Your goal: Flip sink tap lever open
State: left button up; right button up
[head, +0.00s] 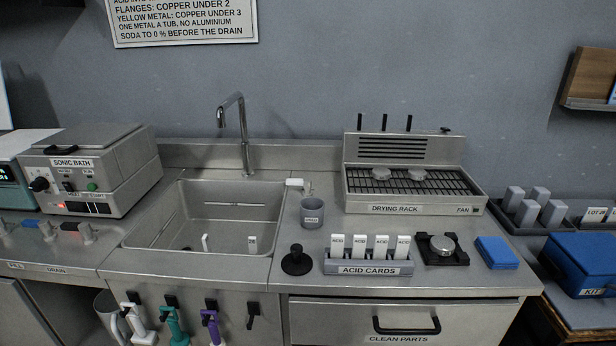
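The sink tap (241,132) is a tall, thin metal spout with a hooked top, standing behind the steel sink (170,212). A short white lever (295,183) lies about level on a small metal post at the sink's right rear corner. It looks like the tap lever, but I cannot be sure. No water stream shows under the spout. Two small pale pieces (252,243) stand low at the front of the basin; I cannot tell what they are. Neither my left nor my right gripper is in view.
A grey cup (312,211) stands close to the lever's front right. A black knobbed object (297,260), the acid cards holder (368,265) and the drying rack (412,188) occupy the right counter. The sonic bath (85,170) stands left. The space above the sink is clear.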

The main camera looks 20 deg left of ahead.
aim_at(306, 183)
jog(key=u, duration=2.55)
jog(key=k+l, duration=0.35)
jog(key=k, duration=0.2)
jog(key=k+l, duration=0.3)
jog(key=k, duration=0.25)
